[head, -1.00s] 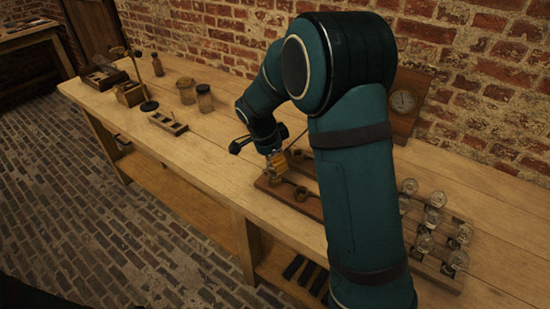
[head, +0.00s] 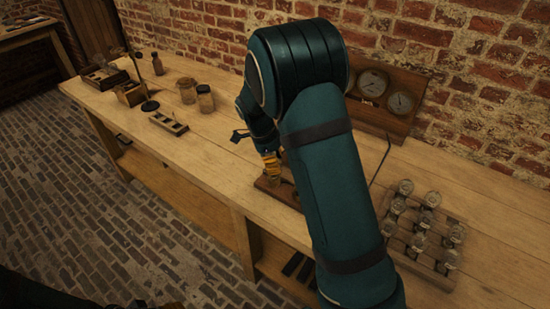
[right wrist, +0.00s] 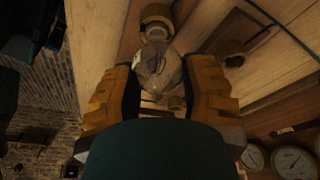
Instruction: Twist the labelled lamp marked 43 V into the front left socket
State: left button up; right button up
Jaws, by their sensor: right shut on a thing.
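My right gripper (head: 271,165) is over the left part of the wooden socket board (head: 266,190). In the right wrist view, my right gripper (right wrist: 158,92) is shut on a glass lamp (right wrist: 157,70) between its yellow pads. A small pale patch shows on the lamp, too small to read. One round socket (right wrist: 155,20) lies just beyond the lamp, and a second socket (right wrist: 232,55) is to its right. I cannot tell whether the lamp touches a socket. My arm hides much of the board. Part of my left gripper (head: 155,304) seems to show at the bottom edge.
Several lamps stand in a rack (head: 446,270) at the right. A wooden panel with round gauges (head: 372,83) stands against the brick wall. Jars (head: 205,98), a small tray (head: 168,122) and a stand (head: 150,105) are farther left. Bare bench lies between them and the board.

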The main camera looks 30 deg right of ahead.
jog(key=o, duration=1.1)
jog(key=shift+f, duration=0.1)
jog(key=shift+c, duration=0.2)
jog(key=v, duration=1.2)
